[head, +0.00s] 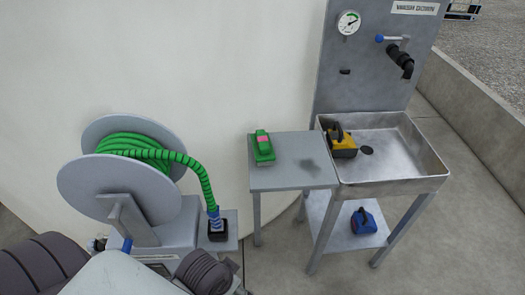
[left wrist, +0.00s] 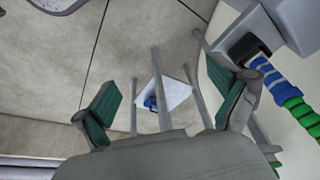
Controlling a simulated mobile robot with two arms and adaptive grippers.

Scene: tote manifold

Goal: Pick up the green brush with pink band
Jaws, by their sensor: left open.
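The green brush with a pink band (head: 263,148) lies on the small grey side table (head: 290,178), near its back left corner, in the head view. My left gripper (left wrist: 164,88) shows in the left wrist view with its two green-padded fingers spread wide and nothing between them. It is apart from the brush. A bit of green shows at the lower right edge of the left wrist view, but I cannot tell what it is. My right gripper is in neither view.
A hose reel with green hose (head: 140,150) stands left of the table. A steel sink (head: 395,150) on the right holds a yellow and black brush (head: 342,146). A blue brush (head: 363,221) sits on the lower shelf (head: 335,236). A pale wall stands behind.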

